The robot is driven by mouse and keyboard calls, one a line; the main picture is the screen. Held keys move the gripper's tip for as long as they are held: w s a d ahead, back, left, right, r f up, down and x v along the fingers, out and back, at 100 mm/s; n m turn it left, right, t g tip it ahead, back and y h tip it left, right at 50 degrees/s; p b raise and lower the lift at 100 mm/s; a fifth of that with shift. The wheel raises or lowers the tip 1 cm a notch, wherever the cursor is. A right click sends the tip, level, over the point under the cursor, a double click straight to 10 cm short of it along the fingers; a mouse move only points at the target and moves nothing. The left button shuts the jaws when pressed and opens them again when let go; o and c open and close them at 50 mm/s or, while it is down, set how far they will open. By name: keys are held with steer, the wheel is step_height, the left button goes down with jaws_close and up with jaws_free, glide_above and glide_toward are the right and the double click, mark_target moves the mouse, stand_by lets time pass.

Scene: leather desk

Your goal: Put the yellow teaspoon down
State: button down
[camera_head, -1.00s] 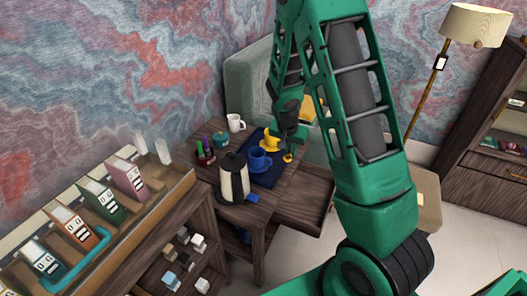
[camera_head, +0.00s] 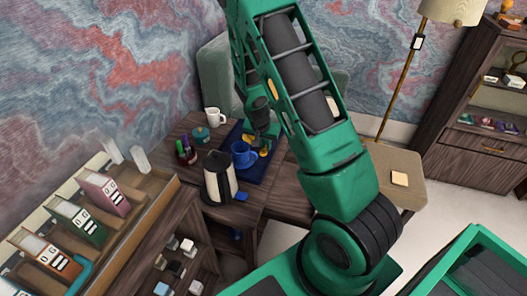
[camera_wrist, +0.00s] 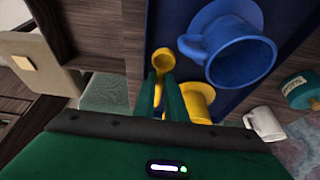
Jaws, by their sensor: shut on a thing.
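The yellow teaspoon (camera_wrist: 162,61) is held between the two green fingers of my gripper (camera_wrist: 170,95). In the wrist view its bowl shows beyond the fingertips, over the edge of the blue mat (camera_wrist: 180,15). In the head view my gripper (camera_head: 262,135) is above the mat (camera_head: 232,135), behind the blue cup (camera_head: 243,155). The blue cup (camera_wrist: 240,48) stands right of the spoon in the wrist view. A yellow cup (camera_wrist: 198,98) shows beside the fingers, partly hidden. I cannot tell whether the spoon touches the mat.
A kettle (camera_head: 219,178) stands at the desk's front. A white mug (camera_head: 215,116), a teal pot (camera_head: 201,136) and a pen holder (camera_head: 186,153) are at the left and back. A chair (camera_head: 212,70) stands behind the desk. A file shelf (camera_head: 150,190) is at the left.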

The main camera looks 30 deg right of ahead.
mark_target(265, 149)
steer(key=shift+f, duration=1.8)
steer(key=c, duration=2.1)
jaws_free()
steer(key=shift+f, duration=0.1)
